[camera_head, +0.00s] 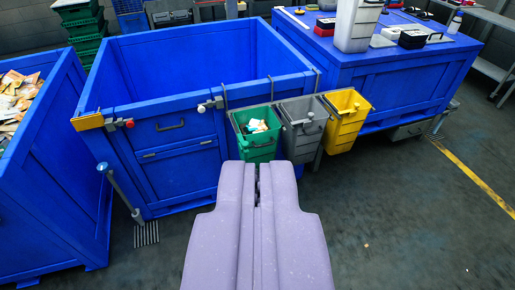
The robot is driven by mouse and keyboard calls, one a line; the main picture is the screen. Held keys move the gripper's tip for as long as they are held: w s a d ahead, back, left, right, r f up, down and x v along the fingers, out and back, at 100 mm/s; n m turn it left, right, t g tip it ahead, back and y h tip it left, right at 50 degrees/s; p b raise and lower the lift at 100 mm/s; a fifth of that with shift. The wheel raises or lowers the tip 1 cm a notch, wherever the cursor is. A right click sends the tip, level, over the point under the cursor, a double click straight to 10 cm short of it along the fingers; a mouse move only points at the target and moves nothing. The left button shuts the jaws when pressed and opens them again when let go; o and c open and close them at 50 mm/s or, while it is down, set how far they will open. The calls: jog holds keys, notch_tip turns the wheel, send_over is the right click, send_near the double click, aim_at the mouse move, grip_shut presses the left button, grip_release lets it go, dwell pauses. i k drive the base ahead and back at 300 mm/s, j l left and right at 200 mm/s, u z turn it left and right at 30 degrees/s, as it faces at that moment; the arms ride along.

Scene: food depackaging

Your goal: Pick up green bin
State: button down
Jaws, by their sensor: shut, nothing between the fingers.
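The green bin (257,141) hangs on the front right side of a large blue container, left of a grey bin and a yellow bin. Some pale and orange scraps show inside it. My gripper (259,169) is shut and empty, a pale purple pair of fingers reaching up from the bottom of the view. In the picture its tips lie just below the green bin and cover the floor under it. I cannot tell how far apart they are in depth.
The large blue container (164,112) is open and looks empty. The grey bin (302,136) and yellow bin (346,118) hang close on the right. Another blue container with packages stands left (50,170). A blue workbench (385,75) stands behind right.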

aim_at(261, 127)
jog(key=l+u, duration=0.1)
jog(key=l, duration=0.3)
jog(key=i+j, duration=0.2)
jog(key=i, duration=0.3)
jog(key=i+j+z, duration=0.1)
jog(key=i, duration=0.4)
jog(key=i+j, duration=0.35)
jog(key=i, duration=0.15)
jog(key=i+j, duration=0.25)
jog(key=i, duration=0.25)
jog(key=i+j+z, duration=0.1)
jog(key=i+j, duration=0.15)
jog(key=i, duration=0.2)
jog(key=i+j, duration=0.3)
jog(key=i, duration=0.2)
